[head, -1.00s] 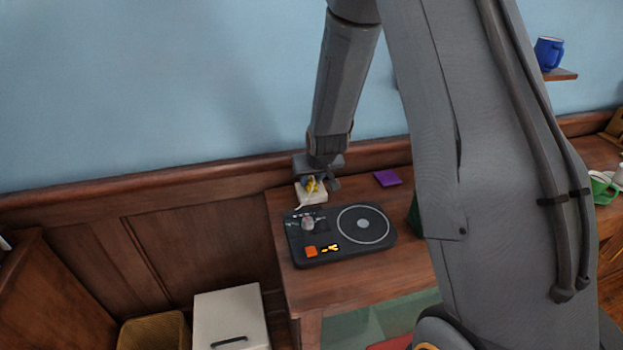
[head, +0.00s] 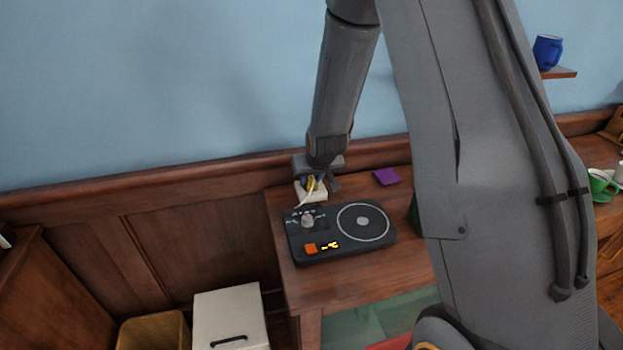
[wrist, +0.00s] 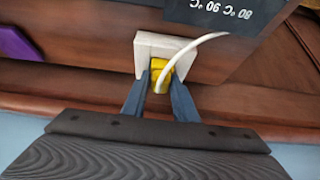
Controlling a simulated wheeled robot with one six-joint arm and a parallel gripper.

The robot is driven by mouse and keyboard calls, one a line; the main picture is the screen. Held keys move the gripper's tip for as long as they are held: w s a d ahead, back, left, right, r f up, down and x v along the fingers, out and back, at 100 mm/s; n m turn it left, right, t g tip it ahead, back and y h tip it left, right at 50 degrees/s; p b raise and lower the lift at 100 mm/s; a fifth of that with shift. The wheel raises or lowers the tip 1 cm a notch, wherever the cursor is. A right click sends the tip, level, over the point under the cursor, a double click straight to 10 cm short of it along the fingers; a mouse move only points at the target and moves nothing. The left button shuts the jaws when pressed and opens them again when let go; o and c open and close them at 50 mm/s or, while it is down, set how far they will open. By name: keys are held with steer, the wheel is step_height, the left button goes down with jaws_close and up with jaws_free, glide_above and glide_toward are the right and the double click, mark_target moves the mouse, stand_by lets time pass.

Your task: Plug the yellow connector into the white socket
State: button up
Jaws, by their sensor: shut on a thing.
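The yellow connector (wrist: 158,68) is between the two fingers of my gripper (wrist: 158,90) in the wrist view. My gripper is shut on it. A white cable (wrist: 192,48) curves from the connector to the right. The white socket (wrist: 148,45) is a pale block right at the connector, on the wooden top. The connector overlaps the socket in the picture, and I cannot tell how deep it sits in it. In the head view the socket (head: 314,195) shows below my gripper (head: 318,180), with the yellow connector (head: 311,184) partly hidden at the fingers.
A black hot-plate device (head: 318,252) with a round plate and orange display stands in front of the socket. A purple square (head: 386,177) lies to the right. The wooden wall panel (head: 230,172) is close behind. A green cup (head: 602,187) is far right.

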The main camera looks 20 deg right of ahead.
steer(key=shift+s+f, duration=0.4)
steer(key=shift+f, duration=0.3)
steer(key=o, duration=1)
steer(key=shift+c, duration=0.2)
steer(key=shift+o, duration=0.5)
steer(key=w+b+v, duration=0.1)
steer(key=v, duration=0.7)
steer(key=shift+r, duration=0.65)
steer(key=s+r+g, duration=0.2)
steer(key=s+g, duration=0.3)
steer(key=s, duration=1.8)
steer(key=shift+s+g, duration=0.35)
steer(key=shift+g, duration=0.05)
steer(key=shift+o, duration=0.6)
